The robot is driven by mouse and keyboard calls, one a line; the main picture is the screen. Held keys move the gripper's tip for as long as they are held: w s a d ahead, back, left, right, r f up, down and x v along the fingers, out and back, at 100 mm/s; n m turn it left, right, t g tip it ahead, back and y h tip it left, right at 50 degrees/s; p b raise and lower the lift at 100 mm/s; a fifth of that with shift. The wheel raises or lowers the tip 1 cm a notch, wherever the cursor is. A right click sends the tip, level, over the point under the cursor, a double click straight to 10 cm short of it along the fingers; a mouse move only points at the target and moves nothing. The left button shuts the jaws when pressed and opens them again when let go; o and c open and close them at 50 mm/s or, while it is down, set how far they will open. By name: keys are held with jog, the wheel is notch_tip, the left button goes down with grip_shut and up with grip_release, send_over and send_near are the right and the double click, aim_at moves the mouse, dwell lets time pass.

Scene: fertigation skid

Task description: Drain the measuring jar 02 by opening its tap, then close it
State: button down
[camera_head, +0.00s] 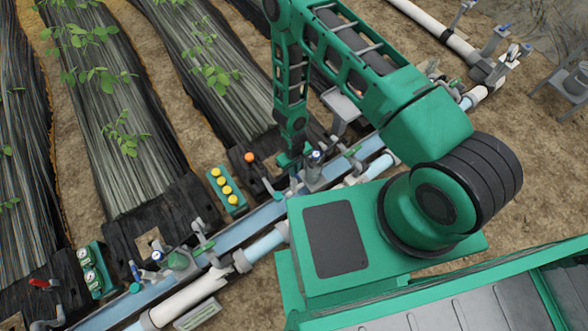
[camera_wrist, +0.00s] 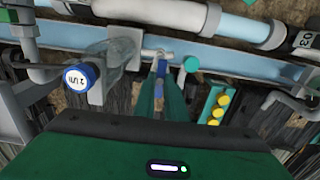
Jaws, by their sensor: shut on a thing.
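In the wrist view a clear jar (camera_wrist: 108,54) stands on the left, with a round blue-rimmed white dial (camera_wrist: 82,77) at its near end; the marking on the dial is too blurred to read surely. Beside the jar, a small pale fitting with a blue tap handle (camera_wrist: 161,68) sits at the pipe. My gripper (camera_wrist: 162,80) is shut on this handle, its green fingers on either side. In the head view my gripper (camera_head: 289,160) is down at the pipe line, left of a blue-rimmed dial (camera_head: 316,155). The fingertips are partly hidden there. The water level cannot be made out.
Blue and white pipes (camera_head: 250,228) run diagonally. Another dial (camera_head: 158,256) and a red-handled valve (camera_head: 42,284) lie lower left. Plant rows (camera_head: 105,120) fill the upper left.

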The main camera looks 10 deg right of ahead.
jog(key=shift+w, duration=0.3)
jog(key=c, duration=1.8)
grip_release()
jog(key=shift+s, duration=0.15)
jog(key=shift+r, duration=0.1)
notch_tip(320, 180, up, 11)
jog(key=shift+f, duration=0.2)
